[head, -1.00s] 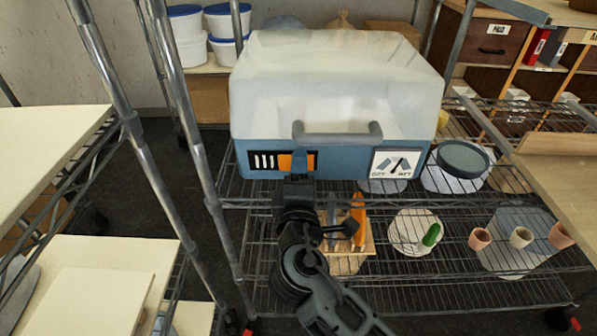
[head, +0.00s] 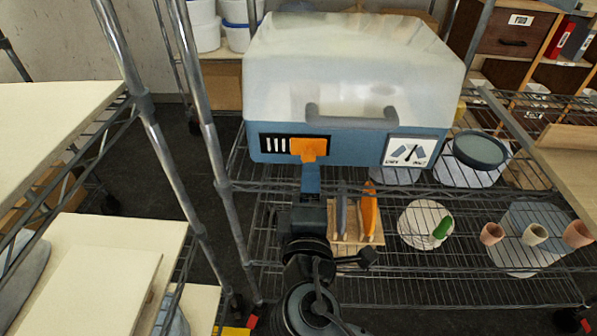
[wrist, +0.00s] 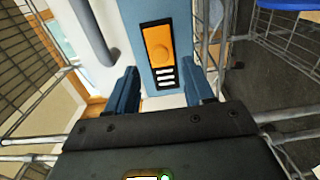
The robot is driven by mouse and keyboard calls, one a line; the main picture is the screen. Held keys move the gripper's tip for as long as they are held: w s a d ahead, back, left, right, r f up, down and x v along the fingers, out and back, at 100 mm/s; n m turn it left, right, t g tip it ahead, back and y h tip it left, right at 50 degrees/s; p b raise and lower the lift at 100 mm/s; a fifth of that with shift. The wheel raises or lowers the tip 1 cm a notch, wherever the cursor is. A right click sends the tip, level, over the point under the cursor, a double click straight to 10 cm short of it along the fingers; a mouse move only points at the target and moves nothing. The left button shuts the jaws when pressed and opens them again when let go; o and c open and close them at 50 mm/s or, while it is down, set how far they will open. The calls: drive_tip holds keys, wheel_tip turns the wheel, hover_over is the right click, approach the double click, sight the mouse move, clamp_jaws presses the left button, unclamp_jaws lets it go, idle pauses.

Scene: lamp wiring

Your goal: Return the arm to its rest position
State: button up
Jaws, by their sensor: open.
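My gripper (head: 310,180) is in front of the lower left of a blue machine (head: 360,148) with a clear domed lid (head: 350,65) and a grey handle (head: 352,117). In the wrist view my gripper (wrist: 160,88) shows two blue fingers apart with nothing held between them. The machine's orange switch (wrist: 159,43) and white slots lie beyond the fingers. The orange switch also shows in the head view (head: 309,149), just above the fingertips. The lid is down on the machine.
Metal posts (head: 200,130) of the wire rack stand close on the left. On the lower wire shelf are a wooden block with orange and grey tools (head: 368,215), a white plate (head: 425,222) and several small cups (head: 534,236). A pale board (head: 95,285) lies at lower left.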

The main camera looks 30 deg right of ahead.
drive_tip(key=s+a+f+m+g+y, duration=0.1)
drive_tip(key=s+a+f+y, duration=0.1)
drive_tip(key=s+f+y, duration=0.45)
drive_tip(key=s+a+f+m+y, duration=0.15)
drive_tip(key=s+f, duration=0.25)
drive_tip(key=s, duration=0.6)
drive_tip(key=s+d+r+m+y, duration=0.1)
drive_tip(key=s+r+m, duration=0.3)
drive_tip(key=s, duration=0.3)
drive_tip(key=s+d+r+m+t+y, duration=0.1)
drive_tip(key=s+r+m, duration=0.3)
drive_tip(key=s+r, duration=0.2)
drive_tip(key=shift+s+d+y, duration=0.2)
drive_tip(key=shift+s+y, duration=0.1)
drive_tip(key=shift+s, duration=0.7)
